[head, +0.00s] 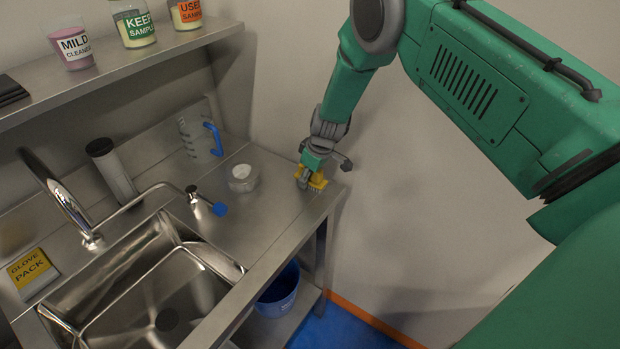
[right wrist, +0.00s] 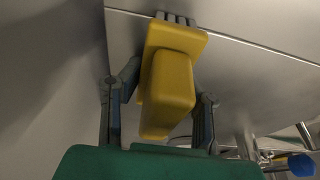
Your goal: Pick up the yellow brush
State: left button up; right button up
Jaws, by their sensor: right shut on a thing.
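The yellow brush (head: 318,182) is at the right end of the steel counter, with its bristles pointing down. In the right wrist view the brush (right wrist: 168,90) shows as a yellow block between the two fingers, with grey bristles at its far end. My right gripper (head: 311,172) comes down on it from above and is shut on it. In the right wrist view my right gripper (right wrist: 163,100) has one finger on each side of the brush. I cannot tell whether the bristles touch the counter. My left gripper is not in view.
A clear jar (head: 243,178) and a jug with a blue handle (head: 203,138) stand left of the brush. The sink (head: 165,290) and a blue-tipped tap (head: 218,208) are nearer. A shelf (head: 110,75) holds labelled beakers. A blue bucket (head: 280,290) is below the counter.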

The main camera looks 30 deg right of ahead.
jog(key=shift+r, duration=0.1)
notch_tip(320, 180, up, 10)
jog(key=shift+f+b, duration=0.1)
jog(key=shift+b, duration=0.65)
jog(key=shift+o, duration=0.7)
